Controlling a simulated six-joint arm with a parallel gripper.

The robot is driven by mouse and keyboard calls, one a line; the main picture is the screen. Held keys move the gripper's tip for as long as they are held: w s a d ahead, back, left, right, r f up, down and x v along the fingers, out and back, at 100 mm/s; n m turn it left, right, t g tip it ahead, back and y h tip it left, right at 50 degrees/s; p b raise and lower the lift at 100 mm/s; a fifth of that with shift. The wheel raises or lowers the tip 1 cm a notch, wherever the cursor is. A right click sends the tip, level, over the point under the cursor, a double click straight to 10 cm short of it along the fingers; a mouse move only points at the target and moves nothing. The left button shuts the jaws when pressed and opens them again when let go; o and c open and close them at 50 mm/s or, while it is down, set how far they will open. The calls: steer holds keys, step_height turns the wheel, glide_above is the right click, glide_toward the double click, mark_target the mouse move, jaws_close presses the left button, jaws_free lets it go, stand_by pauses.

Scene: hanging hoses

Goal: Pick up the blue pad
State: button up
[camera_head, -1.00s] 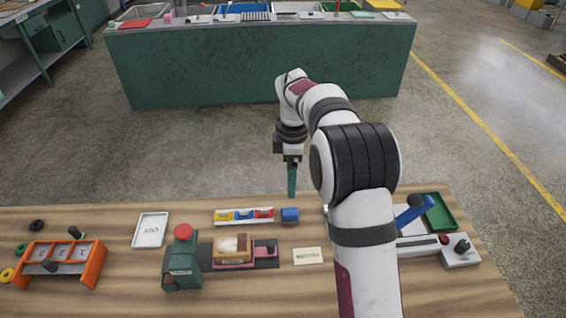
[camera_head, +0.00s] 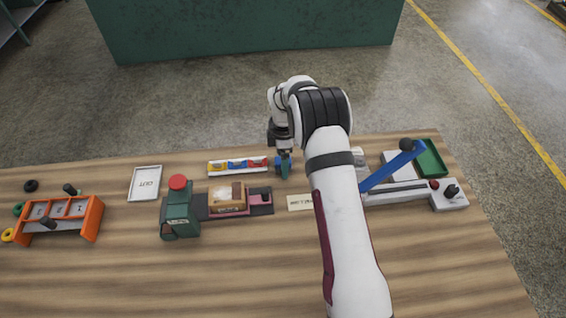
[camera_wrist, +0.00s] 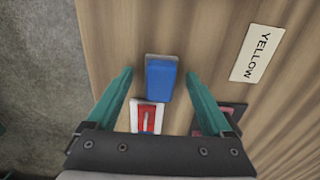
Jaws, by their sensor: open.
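The blue pad (camera_wrist: 160,80) is a small blue block with a pale edge. In the wrist view it lies between the two teal fingers of my gripper (camera_wrist: 159,74), with a gap on each side. My gripper is open and empty. In the head view my gripper (camera_head: 284,165) is low at the right end of the white strip (camera_head: 213,173), and its fingers largely hide the pad. Whether the fingertips touch the table cannot be told.
The white strip holds yellow, blue and red pieces; the red piece (camera_wrist: 147,117) shows near the left finger. A label card (camera_wrist: 255,55) reads YELLOW. A green press (camera_head: 180,210) stands left, a blue-lever device (camera_head: 395,165) right. Bare table lies in front.

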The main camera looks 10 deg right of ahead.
jaws_close()
steer(key=shift+r, duration=0.2)
steer(key=shift+r, duration=0.3)
step_height(320, 180, up, 3)
steer(key=s+d+r, duration=0.5)
steer(key=d+r, duration=0.2)
steer(key=d, duration=0.3)
steer(key=shift+s+d, duration=0.15)
steer(key=shift+d, duration=0.05)
